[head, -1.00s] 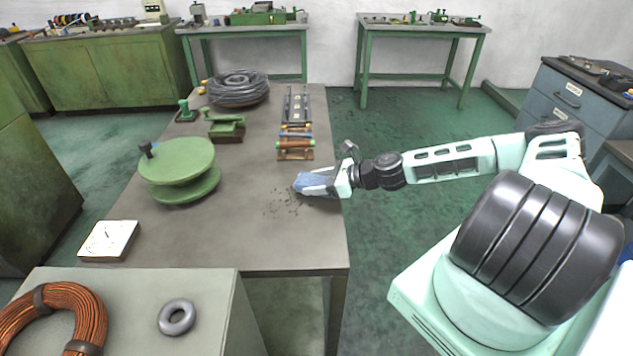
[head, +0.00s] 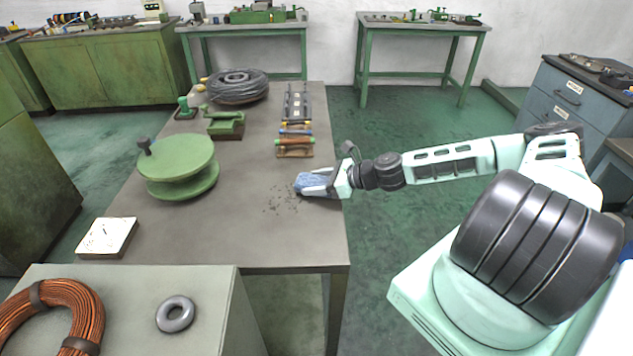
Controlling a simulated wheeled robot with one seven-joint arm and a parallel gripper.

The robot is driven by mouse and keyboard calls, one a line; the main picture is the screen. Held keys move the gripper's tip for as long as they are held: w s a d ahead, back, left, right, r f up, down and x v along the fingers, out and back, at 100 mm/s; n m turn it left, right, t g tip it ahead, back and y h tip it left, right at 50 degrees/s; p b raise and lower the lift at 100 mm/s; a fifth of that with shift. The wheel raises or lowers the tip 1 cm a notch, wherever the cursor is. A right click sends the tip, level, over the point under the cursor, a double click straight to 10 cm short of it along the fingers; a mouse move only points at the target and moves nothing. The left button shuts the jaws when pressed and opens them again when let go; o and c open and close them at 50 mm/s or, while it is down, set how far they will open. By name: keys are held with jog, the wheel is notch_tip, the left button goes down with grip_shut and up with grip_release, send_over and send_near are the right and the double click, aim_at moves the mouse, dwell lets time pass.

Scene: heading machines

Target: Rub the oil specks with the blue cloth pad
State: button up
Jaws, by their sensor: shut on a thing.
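The blue cloth pad (head: 308,181) is on the grey table, near its right edge. My gripper (head: 316,186) is shut on the pad from the right and holds it low at the table top. I cannot tell whether the pad presses on the surface. The dark oil specks (head: 280,199) lie scattered on the table just left of and below the pad. Some of them reach up to the pad's near side, and any under the pad are hidden.
On the grey table (head: 220,240) stand a green spool (head: 178,162), a white square box (head: 108,237), a rack of tools with wooden handles (head: 294,146), and a black coil (head: 238,88). A nearer cabinet holds a copper coil (head: 95,318) and a grey ring (head: 175,314). The table's near middle is clear.

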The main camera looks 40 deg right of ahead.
jog(key=shift+f, duration=0.4)
